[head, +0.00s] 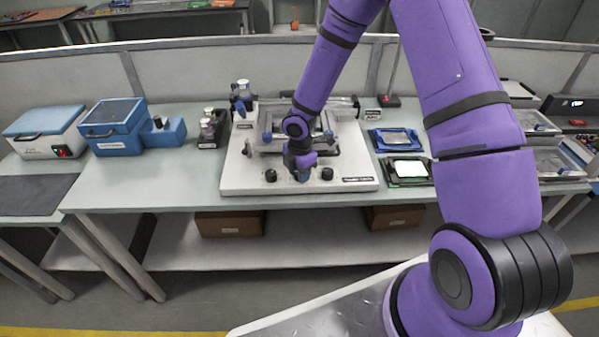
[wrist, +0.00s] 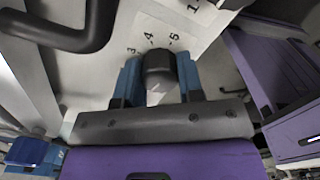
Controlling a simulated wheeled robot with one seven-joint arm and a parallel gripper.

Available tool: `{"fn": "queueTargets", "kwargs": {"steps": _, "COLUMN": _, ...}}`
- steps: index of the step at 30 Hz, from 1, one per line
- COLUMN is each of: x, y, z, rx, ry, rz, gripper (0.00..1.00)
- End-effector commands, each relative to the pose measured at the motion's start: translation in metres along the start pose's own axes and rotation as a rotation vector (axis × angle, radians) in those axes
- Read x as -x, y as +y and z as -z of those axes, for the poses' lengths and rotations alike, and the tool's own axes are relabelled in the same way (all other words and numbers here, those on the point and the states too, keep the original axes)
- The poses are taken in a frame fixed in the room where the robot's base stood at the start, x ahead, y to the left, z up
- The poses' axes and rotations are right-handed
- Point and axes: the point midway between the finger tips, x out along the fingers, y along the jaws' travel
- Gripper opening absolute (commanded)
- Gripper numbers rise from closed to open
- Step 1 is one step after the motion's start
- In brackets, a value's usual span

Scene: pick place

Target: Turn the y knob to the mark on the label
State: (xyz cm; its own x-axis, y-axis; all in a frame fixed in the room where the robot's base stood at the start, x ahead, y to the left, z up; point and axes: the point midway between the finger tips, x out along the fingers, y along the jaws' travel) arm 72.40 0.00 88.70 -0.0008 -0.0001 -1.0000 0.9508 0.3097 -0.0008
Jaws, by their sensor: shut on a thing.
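My gripper (head: 302,178) is at the front of the white machine (head: 240,165) on the bench, over the middle of a row of black knobs. In the wrist view its two blue fingers (wrist: 160,82) are shut on a dark round knob (wrist: 159,64), one finger on each side. A white label (wrist: 190,22) behind the knob carries printed numbers, including 3, 4 and 5. In the head view the held knob is mostly hidden by my gripper. I cannot make out the mark or the knob's pointer.
Other black knobs stand to the left (head: 270,175) and right (head: 327,173) of my gripper. A black bar handle (wrist: 85,35) is near the fingers at upper left in the wrist view. Blue boxes (head: 112,130) stand left on the bench, trays (head: 395,140) to the right.

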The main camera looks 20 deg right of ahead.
Motion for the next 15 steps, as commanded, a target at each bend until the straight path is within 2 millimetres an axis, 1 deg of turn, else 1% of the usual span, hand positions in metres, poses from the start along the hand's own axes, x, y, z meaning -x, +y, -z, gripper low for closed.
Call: {"fn": "queueTargets", "kwargs": {"steps": 15, "x": 0.0006, "y": 0.0007, "z": 0.0002, "rx": -0.474, "ry": -0.001, "rz": -0.002, "gripper": 0.11}}
